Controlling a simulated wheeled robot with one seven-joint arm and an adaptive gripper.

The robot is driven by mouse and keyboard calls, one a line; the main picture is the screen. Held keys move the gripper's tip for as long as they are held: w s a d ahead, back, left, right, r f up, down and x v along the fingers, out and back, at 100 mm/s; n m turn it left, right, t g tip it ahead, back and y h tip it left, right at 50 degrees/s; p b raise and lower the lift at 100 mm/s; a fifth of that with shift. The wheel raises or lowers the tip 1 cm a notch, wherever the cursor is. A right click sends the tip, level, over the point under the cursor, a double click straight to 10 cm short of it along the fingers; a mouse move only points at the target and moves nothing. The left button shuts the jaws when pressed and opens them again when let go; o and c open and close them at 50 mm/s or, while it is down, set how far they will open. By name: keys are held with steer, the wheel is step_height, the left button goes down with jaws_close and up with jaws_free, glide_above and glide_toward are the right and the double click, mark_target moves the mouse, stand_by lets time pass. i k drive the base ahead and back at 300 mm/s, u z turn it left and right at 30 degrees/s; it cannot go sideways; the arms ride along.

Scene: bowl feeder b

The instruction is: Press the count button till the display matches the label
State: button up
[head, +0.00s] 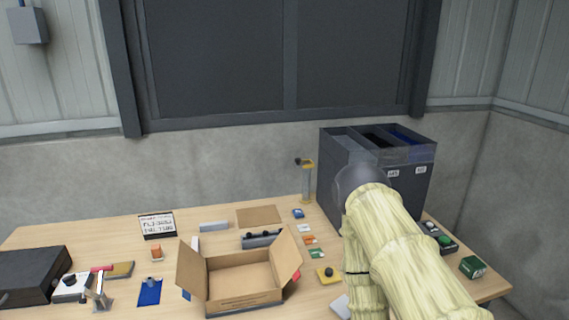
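I cannot make out for certain which thing is the count button or the display. A yellow block with a black knob (327,275) sits on the table right of the open carton. A dark box with a white and a green round top (439,236) stands at the right, beyond my arm. A black-framed sign with lines of dark text (157,225) stands at the back left; its text is too small to read. My pale-sleeved arm reaches in from the lower right and bends down at its dark joint. My gripper does not show.
An open carton (243,285) fills the table's front middle. A dark bin unit (385,165) stands at the back right. A green box (472,267) is near the right edge, and a black case (32,275) at far left. A white flat thing (340,305) is partly behind my arm.

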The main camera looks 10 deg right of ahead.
mark_target(445, 240)
steer(key=z, duration=1.4)
